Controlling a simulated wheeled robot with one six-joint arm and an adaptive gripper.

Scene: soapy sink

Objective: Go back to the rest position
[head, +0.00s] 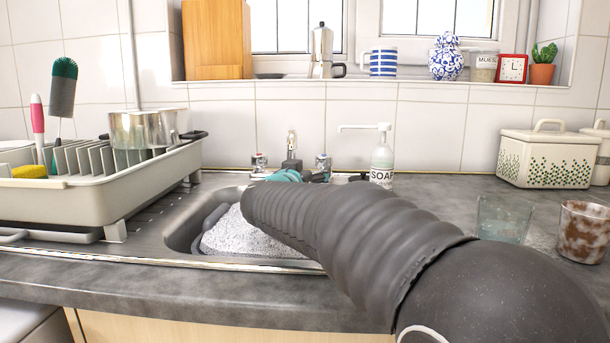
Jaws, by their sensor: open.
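My arm, in a dark ribbed sleeve, reaches from the lower right across the counter to the sink in the head view. The sleeve's far end is over the right part of the sink (181,238), which holds white foam (245,238). My gripper is not visible; the arm hides what lies beyond the sleeve's end. A dark grey shape (208,228) shows at the left edge of the foam, and I cannot tell what it is.
A dish rack (90,205) with a metal pot (143,129) stands left. A soap bottle (382,160) and taps (259,163) are behind the sink. A cloudy glass (503,220), a brown-stained glass (583,232) and a dotted container (545,158) stand right.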

